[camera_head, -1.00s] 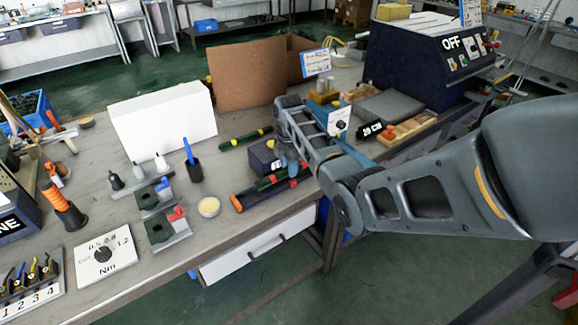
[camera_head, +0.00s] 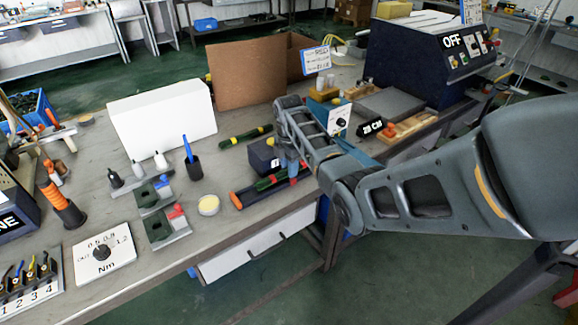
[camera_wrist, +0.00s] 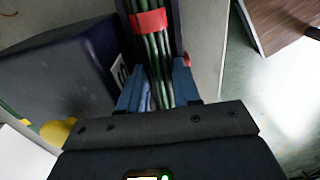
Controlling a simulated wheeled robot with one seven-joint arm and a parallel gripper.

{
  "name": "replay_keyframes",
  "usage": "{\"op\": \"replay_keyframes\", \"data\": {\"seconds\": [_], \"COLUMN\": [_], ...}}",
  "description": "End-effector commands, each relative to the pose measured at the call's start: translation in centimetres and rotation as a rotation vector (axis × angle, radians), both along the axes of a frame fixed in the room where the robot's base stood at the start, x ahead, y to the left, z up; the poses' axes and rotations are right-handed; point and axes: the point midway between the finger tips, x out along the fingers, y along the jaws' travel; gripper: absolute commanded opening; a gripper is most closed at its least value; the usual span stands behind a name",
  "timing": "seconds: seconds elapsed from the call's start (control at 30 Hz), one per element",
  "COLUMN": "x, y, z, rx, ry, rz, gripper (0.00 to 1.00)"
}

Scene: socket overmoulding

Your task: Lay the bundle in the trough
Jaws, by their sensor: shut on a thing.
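The bundle (camera_wrist: 152,48) is a set of green strands with a red band. It runs between the blue fingers of my gripper (camera_wrist: 157,90) in the wrist view, and the fingers are shut on it. In the head view the green and red bundle (camera_head: 266,184) shows just left of my gripper (camera_head: 290,172). It lies along the dark, orange-ended trough (camera_head: 248,196) near the table's front edge. In the wrist view dark walls flank the strands. My arm hides the bundle's right part, and I cannot tell whether it rests on the trough floor.
A dark blue box (camera_head: 263,154) stands close behind the trough. Another green bundle (camera_head: 246,137) lies farther back. A round pale-yellow dish (camera_head: 208,205) is to the left. A blue stand with a white dial plate (camera_head: 339,122) is behind my arm.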

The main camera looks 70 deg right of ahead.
Motion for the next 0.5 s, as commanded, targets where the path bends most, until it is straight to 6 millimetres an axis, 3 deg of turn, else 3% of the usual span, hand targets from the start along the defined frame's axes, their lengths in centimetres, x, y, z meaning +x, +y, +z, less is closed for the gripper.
{"op": "replay_keyframes", "data": {"seconds": [0.3,0.33,0.5], "x": [0.02,0.02,0.02], "y": [-0.01,-0.02,-0.02], "z": [-0.79,-0.67,-0.66], "rx": [0.0,0.0,-0.001], "ry": [0.0,0.0,-0.001], "rz": [0.0,0.0,0.0], "gripper": [0.0,0.35,0.51]}}
